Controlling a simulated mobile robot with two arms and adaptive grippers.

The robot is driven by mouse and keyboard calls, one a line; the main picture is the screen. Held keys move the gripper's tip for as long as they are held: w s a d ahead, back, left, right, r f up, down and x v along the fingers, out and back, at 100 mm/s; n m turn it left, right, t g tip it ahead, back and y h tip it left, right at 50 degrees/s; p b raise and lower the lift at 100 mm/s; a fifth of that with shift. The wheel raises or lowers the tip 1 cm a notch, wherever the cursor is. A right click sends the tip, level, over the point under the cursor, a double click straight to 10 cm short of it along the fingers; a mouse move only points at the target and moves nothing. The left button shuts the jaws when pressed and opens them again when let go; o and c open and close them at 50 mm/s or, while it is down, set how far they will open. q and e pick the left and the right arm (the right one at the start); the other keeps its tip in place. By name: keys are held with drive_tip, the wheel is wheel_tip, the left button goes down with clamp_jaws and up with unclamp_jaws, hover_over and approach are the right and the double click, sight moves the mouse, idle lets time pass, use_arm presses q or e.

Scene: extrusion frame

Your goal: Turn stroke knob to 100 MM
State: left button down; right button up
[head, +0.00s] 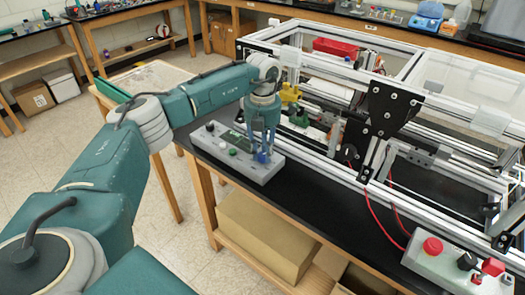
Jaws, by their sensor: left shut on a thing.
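A grey control box (264,174) sits on the black bench top, left of the extrusion frame. It carries a small dark display (236,137), a black knob (210,127), a green button (232,152) and a blue knob (262,157) near its right end. My left gripper (261,152) points down over the box, its fingers shut on the blue knob and partly covering it. Any lettering or scale on the box is too small to read, so the knob's setting cannot be told. My right gripper is not in view.
The aluminium extrusion frame (300,134) stands close right of the gripper, with yellow (290,94) and green (299,117) parts near it. A second grey box (430,262) with a red mushroom button (433,247) lies at the front right. Red hoses cross the bench.

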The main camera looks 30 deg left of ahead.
sight(263, 155)
use_arm(q)
drive_tip(key=shift+d+n, duration=0.15)
drive_tip(key=shift+n, duration=1.55)
drive_tip(key=c, duration=1.5)
unclamp_jaws()
drive_tip(key=shift+o, duration=0.2)
wheel_tip(263, 155, up, 12)
